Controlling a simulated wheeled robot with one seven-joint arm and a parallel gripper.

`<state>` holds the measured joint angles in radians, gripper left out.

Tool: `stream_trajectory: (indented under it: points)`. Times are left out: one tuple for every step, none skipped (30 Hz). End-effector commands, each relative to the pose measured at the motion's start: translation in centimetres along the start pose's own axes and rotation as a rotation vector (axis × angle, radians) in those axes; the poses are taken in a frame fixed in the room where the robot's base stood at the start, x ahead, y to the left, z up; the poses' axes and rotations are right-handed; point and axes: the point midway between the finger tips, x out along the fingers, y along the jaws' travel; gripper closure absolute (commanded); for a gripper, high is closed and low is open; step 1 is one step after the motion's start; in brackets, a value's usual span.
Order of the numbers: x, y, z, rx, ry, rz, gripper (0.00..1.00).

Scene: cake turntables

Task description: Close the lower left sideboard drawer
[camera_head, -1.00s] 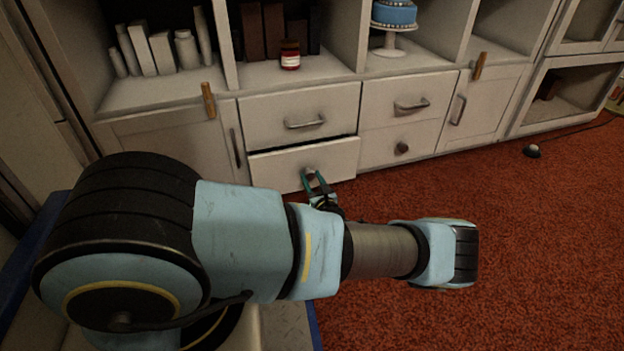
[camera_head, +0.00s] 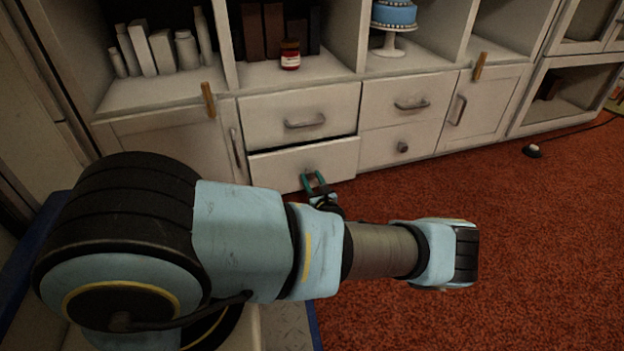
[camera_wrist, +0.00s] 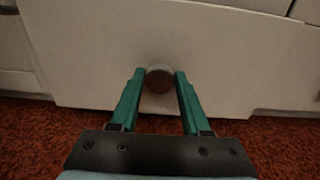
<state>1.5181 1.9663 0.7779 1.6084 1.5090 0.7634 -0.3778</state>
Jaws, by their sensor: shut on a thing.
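The lower left sideboard drawer (camera_head: 280,168) is a pale front under the upper left drawer. It stands out a little from the sideboard, with a dark gap along its top edge. Its round knob (camera_wrist: 159,78) shows in the wrist view, between the teal fingers of my gripper (camera_wrist: 158,80). The fingers are shut on the knob, one on each side. In the head view my gripper (camera_head: 314,180) is at the front of this drawer, and the knob is mostly hidden there by the fingers.
The upper left drawer (camera_head: 300,112) and the two right drawers (camera_head: 408,100) look flush. A door (camera_head: 170,145) is on the left. A cake stand (camera_head: 390,42) and a jar (camera_head: 290,55) stand on the shelves above. Red carpet (camera_head: 480,200) in front is clear.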

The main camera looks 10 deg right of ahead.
Motion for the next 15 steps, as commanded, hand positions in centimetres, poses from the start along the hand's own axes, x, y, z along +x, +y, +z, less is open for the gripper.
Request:
stream_trajectory:
  points:
    - [0.0, 0.0, 0.0, 0.000, 0.001, 0.000, 1.00]
    - [0.0, 0.0, 0.0, 0.000, 0.001, 0.000, 1.00]
    - [0.2, 0.0, 0.0, 0.000, 0.000, 0.001, 1.00]
    - [0.6, 0.1, 0.1, 0.000, 0.000, 0.001, 1.00]
    - [1.0, 0.1, 0.1, 0.000, 0.000, 0.002, 1.00]
    - [1.7, 0.1, 0.1, 0.000, 0.001, 0.003, 1.00]
    - [2.2, 0.1, 0.1, -0.001, 0.001, 0.003, 1.00]
    - [2.7, 0.1, 0.1, -0.002, 0.001, 0.003, 1.00]
    - [3.2, 0.1, 0.1, -0.001, 0.002, 0.003, 1.00]
    - [3.6, 0.1, 0.0, -0.001, 0.002, 0.002, 1.00]
    - [3.8, 0.1, 0.0, -0.001, 0.002, 0.002, 1.00]
    - [4.0, 0.1, 0.0, 0.000, 0.002, 0.001, 1.00]
    - [4.1, 0.1, 0.0, 0.000, 0.002, 0.001, 1.00]
    - [4.2, 0.1, 0.0, 0.000, 0.001, 0.001, 1.00]
    - [4.2, 0.1, 0.0, 0.000, 0.001, 0.001, 1.00]
